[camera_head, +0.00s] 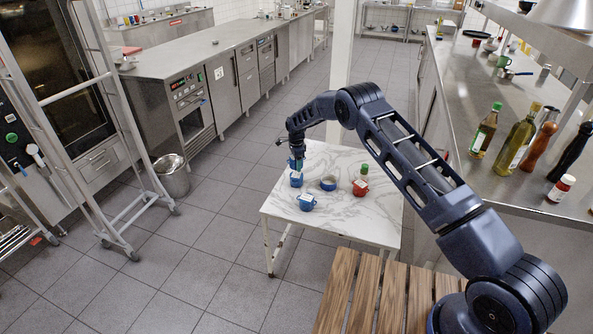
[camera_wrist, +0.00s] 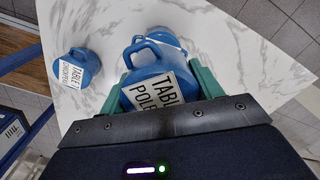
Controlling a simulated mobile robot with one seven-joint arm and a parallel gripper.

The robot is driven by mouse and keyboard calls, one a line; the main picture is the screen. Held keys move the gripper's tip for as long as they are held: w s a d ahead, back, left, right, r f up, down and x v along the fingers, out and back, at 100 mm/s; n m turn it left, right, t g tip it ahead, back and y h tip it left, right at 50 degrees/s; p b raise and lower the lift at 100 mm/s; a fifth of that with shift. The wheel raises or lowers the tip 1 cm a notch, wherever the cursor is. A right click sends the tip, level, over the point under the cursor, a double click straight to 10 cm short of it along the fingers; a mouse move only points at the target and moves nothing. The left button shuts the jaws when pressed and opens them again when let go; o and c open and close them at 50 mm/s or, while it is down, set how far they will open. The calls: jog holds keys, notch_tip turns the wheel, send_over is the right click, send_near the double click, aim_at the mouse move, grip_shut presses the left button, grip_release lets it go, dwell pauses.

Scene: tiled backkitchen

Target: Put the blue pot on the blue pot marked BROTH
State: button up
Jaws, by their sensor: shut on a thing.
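My gripper (camera_head: 296,164) is shut on a blue pot (camera_head: 296,180) at the left side of the marble table. In the wrist view, the green fingers (camera_wrist: 160,88) close on the pot's (camera_wrist: 145,75) two sides; its white label reads "TABLE" and "POLE…", partly hidden. Whether it touches the tabletop is unclear. A second labelled blue pot (camera_head: 306,203) stands nearer the front edge; its label in the wrist view (camera_wrist: 85,68) starts with "TABLE". A third blue pot (camera_head: 328,184) stands right of the held one, its rim partly seen in the wrist view. I cannot read BROTH anywhere.
A red pot (camera_head: 360,189) and a green-capped container (camera_head: 364,170) stand right on the marble table (camera_head: 345,220). Bottles (camera_head: 515,140) line the right-hand counter (camera_head: 465,100). A slatted wooden surface (camera_head: 370,295) lies in front. The table's front right is bare.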

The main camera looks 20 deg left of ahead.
aim_at(297, 174)
jog(key=shift+f, duration=2.2)
jog(key=shift+f, duration=0.15)
jog(key=o, duration=1.2)
notch_tip(297, 174, up, 12)
jog(key=shift+r, duration=0.15)
